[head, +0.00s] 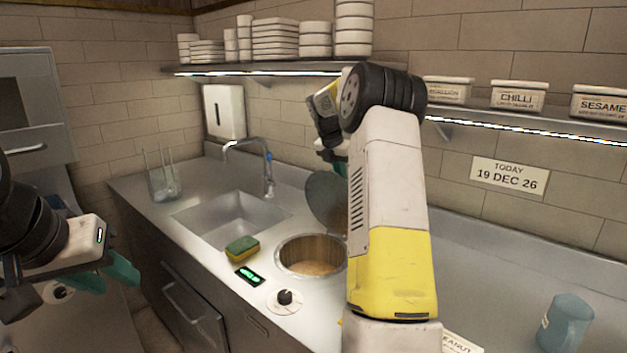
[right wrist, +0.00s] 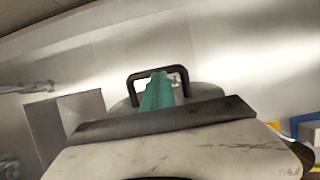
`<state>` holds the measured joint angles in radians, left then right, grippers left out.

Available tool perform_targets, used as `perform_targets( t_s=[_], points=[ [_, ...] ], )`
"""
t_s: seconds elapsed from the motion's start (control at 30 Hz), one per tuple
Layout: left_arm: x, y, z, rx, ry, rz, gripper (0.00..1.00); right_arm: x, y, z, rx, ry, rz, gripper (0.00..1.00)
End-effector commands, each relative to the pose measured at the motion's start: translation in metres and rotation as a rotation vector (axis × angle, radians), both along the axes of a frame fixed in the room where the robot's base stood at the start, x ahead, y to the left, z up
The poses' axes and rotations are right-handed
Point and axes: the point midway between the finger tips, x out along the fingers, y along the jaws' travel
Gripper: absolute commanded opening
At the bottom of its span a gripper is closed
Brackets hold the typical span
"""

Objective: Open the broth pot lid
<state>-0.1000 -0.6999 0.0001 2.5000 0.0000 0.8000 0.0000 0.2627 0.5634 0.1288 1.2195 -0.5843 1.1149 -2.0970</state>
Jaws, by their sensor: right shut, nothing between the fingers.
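The broth pot (head: 283,262) is a round well sunk in the steel counter, with brownish broth inside. Its grey lid (head: 324,203) stands tilted up at the back of the opening, partly hidden by my right arm. In the right wrist view, the lid (right wrist: 207,92) shows its black loop handle (right wrist: 133,88). My right gripper (right wrist: 158,88) is shut and empty, its green fingers overlapping the handle in view; I cannot tell whether they touch it. My left gripper (head: 108,276) is open and empty at the left, away from the pot.
A sponge (head: 242,249), a green-lit display (head: 249,276) and a knob (head: 285,298) sit by the pot. The sink (head: 225,218) and faucet (head: 266,172) are left of it. A blue jug (head: 566,324) stands at right. A shelf (head: 290,69) with dishes runs above.

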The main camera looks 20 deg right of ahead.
Motion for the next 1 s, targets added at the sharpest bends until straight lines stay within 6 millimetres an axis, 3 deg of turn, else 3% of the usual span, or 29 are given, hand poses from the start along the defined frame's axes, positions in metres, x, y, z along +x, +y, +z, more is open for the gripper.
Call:
perform_targets(
  t_s=[0.4, 1.0],
  points=[
    [0.0, 0.0, 0.0, 0.0, 0.0, 0.0, 0.36, 0.026, -0.043, -0.007, -0.002, -0.001, 0.0, 0.0],
    [0.0, 0.0, 0.0, 0.0, 0.0, 0.0, 0.36, 0.031, -0.052, -0.009, -0.003, -0.001, 0.001, 0.0]
  ],
)
